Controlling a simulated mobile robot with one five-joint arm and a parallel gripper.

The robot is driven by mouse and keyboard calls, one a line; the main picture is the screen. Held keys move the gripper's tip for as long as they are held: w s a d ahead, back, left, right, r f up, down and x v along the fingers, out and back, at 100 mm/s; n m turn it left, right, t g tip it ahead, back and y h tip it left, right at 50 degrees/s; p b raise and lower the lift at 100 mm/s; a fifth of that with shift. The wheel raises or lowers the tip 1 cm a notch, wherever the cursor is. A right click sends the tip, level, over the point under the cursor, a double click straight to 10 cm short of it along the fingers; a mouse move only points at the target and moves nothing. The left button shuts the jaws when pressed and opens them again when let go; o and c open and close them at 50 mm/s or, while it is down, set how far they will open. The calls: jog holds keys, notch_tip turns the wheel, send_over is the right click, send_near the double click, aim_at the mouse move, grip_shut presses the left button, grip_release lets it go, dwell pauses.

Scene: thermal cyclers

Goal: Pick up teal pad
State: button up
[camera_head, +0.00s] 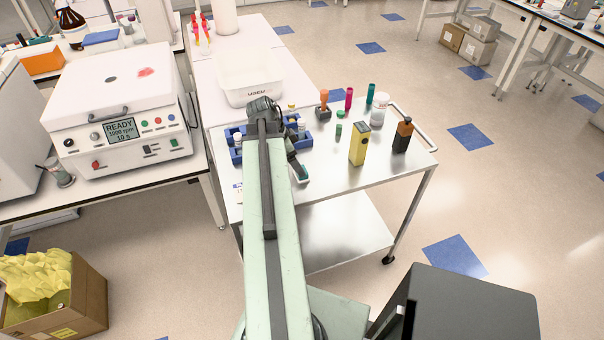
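A small teal patch with a pale edge (303,175) shows on the metal cart top, just right of my arm. It looks like the teal pad. A dark slanted piece (293,158) adjoins it, and I cannot tell whether this is its case or part of my own arm. My pale green arm reaches up the picture over the cart's left part. It hides what lies behind it. I cannot make out my gripper's fingertips, and nothing is visibly held.
A blue rack (235,156) is partly behind my arm. A white bin (250,78) stands behind. An orange-handled stamp (323,105), a yellow box (358,144), a dark bottle (402,134) and a white jar (379,110) stand right. The cart's front right is bare.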

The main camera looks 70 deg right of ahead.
jog(key=b+x, duration=0.2)
jog(key=x, duration=0.1)
jog(key=b+x, duration=0.3)
jog(key=shift+w+d+f, duration=0.1)
jog(key=shift+d+f, duration=0.05)
jog(key=shift+f, duration=0.3)
jog(key=shift+r, duration=0.15)
jog(key=c, duration=1.4)
notch_tip(320, 180, up, 10)
jog(key=p, duration=1)
jog(key=shift+c, duration=0.2)
